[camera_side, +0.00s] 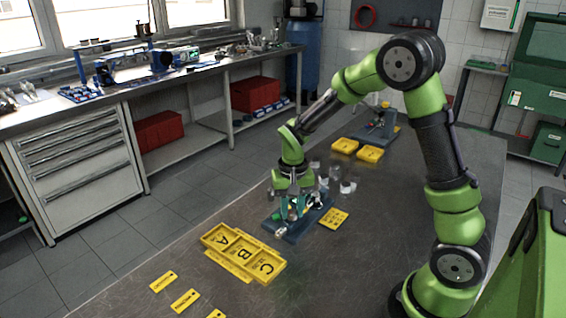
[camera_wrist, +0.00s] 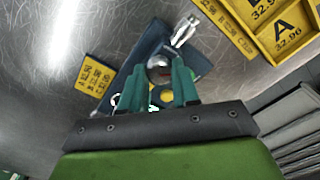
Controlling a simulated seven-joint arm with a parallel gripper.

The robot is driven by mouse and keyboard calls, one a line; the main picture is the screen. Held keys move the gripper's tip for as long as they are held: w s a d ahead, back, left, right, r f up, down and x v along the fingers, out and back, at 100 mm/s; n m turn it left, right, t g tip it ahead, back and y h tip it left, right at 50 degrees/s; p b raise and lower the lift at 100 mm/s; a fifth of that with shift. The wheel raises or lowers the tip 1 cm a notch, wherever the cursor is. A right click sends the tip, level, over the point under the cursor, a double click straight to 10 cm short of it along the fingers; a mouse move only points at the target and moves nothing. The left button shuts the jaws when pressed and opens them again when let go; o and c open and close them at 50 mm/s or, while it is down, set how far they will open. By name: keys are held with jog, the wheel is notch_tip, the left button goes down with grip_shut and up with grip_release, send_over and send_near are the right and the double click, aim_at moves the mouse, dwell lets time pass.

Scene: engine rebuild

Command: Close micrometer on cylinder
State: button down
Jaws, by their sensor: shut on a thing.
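My gripper (camera_side: 292,212) points down over the blue-grey micrometer stand (camera_side: 312,221) on the table. In the wrist view, its two teal fingers (camera_wrist: 159,78) are shut on a shiny round metal piece that looks like the cylinder (camera_wrist: 158,68). The micrometer is partly hidden by the fingers. Its silver thimble (camera_wrist: 187,30) sticks out beyond the stand (camera_wrist: 150,42), and also shows in the side view (camera_side: 280,232). I cannot tell whether the micrometer's faces touch the cylinder.
A yellow tray (camera_side: 203,238) marked A, B and C lies left of the stand. A yellow number plate (camera_side: 333,218) lies right of it. Metal cylinders (camera_side: 347,187) stand behind. Yellow labels (camera_side: 162,281) lie at the front. Farther back are another stand (camera_side: 375,131) and small yellow trays (camera_side: 369,154).

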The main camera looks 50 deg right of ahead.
aim_at(292, 212)
jog(key=n, duration=0.5)
jog(key=shift+n, duration=0.3)
jog(key=n, duration=0.4)
jog(key=shift+n, duration=0.3)
jog(key=c, duration=0.8)
grip_release()
notch_tip(292, 212, up, 17)
jog(key=shift+f, duration=0.1)
